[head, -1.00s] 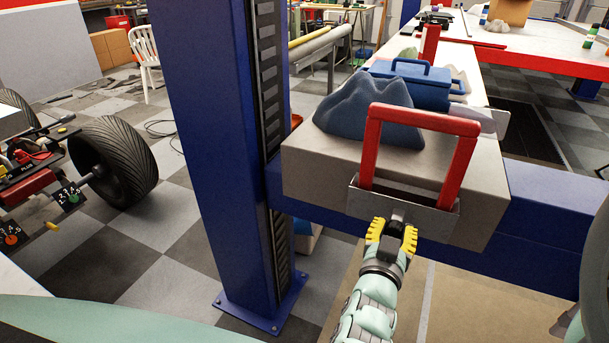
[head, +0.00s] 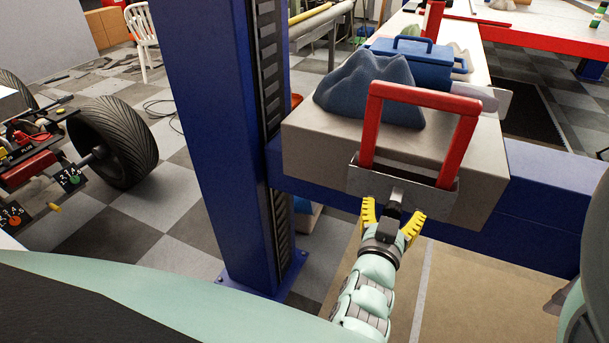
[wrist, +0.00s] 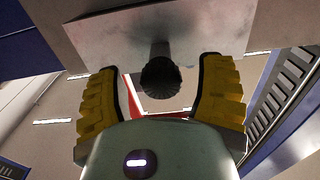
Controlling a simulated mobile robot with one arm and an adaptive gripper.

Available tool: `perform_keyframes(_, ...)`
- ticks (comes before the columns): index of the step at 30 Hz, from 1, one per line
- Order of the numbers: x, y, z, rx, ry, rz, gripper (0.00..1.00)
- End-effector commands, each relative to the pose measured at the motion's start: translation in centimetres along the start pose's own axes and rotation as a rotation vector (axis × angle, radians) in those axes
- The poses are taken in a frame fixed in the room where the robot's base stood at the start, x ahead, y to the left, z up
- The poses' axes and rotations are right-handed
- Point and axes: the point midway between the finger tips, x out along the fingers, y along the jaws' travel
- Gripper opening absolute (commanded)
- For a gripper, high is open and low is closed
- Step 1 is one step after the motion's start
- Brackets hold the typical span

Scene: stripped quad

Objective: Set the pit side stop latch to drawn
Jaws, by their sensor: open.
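The stop latch shows as a dark round knob (wrist: 160,77) on a short stem, standing out from a grey metal plate (wrist: 150,33) in the wrist view. In the head view the same plate (head: 440,197) is on the front of a beige block, below a red frame-shaped handle (head: 468,145). My gripper (head: 392,213) is below the plate with its yellow fingers spread. In the wrist view my gripper (wrist: 157,68) has one finger on each side of the knob, with a gap at both sides. The hand partly hides the latch in the head view.
The beige block (head: 310,150) rests on a blue beam (head: 540,205) beside a blue post (head: 210,150). A dark blue lumpy object (head: 362,92) and a blue toolbox (head: 415,62) lie behind the handle. A wheeled vehicle (head: 115,145) stands at the left.

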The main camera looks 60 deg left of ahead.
Motion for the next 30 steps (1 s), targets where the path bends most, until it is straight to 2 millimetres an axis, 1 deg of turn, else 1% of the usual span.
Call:
perform_keyframes(5, -0.1, -0.3, -1.6, 0.001, 0.004, -0.007, 0.68)
perform_keyframes(15, -0.1, -0.3, -6.3, 0.003, 0.004, -0.007, 0.68)
perform_keyframes(21, -0.1, -0.2, -8.6, 0.003, 0.006, -0.005, 0.68)
perform_keyframes(24, -0.1, -0.2, -9.3, 0.001, 0.005, -0.005, 0.68)
perform_keyframes(30, -0.1, -0.2, -9.7, 0.001, -0.002, -0.007, 0.68)
